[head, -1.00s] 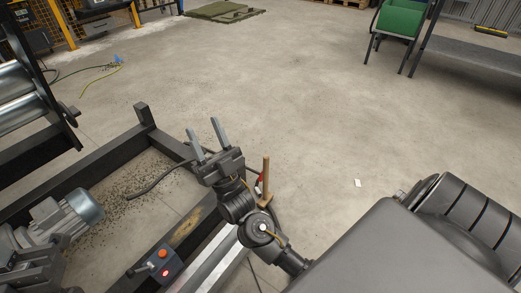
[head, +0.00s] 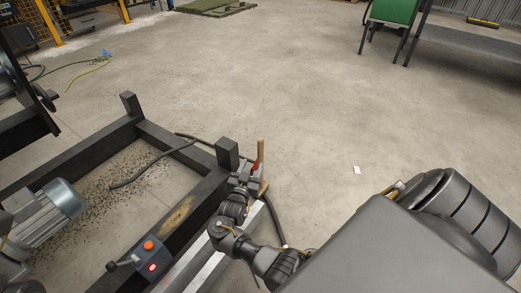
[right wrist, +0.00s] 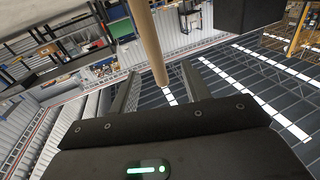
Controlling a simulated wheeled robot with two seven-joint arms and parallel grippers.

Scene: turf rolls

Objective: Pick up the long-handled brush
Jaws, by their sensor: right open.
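The brush's long wooden handle (head: 261,153) stands nearly upright beside the black frame's corner post. Its lower part and head are largely hidden by my right gripper. My right gripper (head: 250,169) is low beside the handle, close to the post. In the right wrist view the handle (right wrist: 147,40) comes down from the top, and its rounded end shows in line with the gap between the open fingers (right wrist: 157,82). I cannot tell whether the handle touches a finger. My left gripper is not in view.
The black frame's post (head: 228,153) stands just left of my right gripper. A control box (head: 147,259) with an orange button and red light sits on the frame. A dark cable (head: 155,160) crosses it. A motor (head: 48,212) is at left.

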